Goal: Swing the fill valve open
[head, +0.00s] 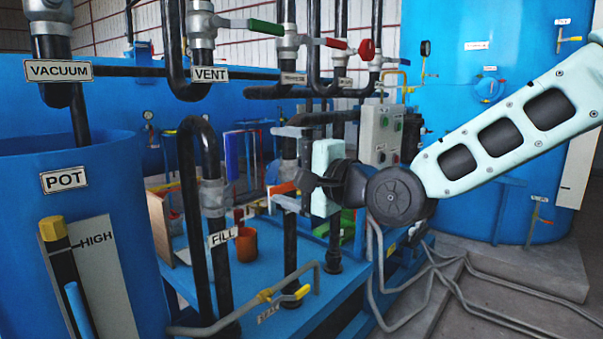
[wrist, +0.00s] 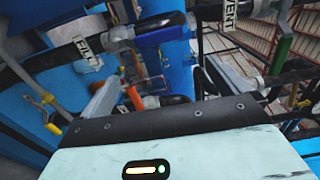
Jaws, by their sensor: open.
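The fill valve (head: 213,195) sits on a black vertical pipe, with its FILL plate just below. In the wrist view the FILL plate (wrist: 87,48) is at the upper left. A blue bar (wrist: 160,37) beside that valve looks like its lever; a blue upright piece (head: 232,157) stands right of the valve in the head view. My gripper (head: 284,168) is right of the valve, fingers pointing left, one above the other. Its grey fingers (wrist: 168,85) are spread wide in the wrist view. The gripper is open and appears apart from the blue bar.
An orange-handled part (head: 282,188) and a black pipe show near my fingers. The VENT valve's green handle (head: 265,27) and a red handle (head: 335,43) are above. The blue pot (head: 110,190) is left; a grey control box (head: 381,135) stands behind my wrist.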

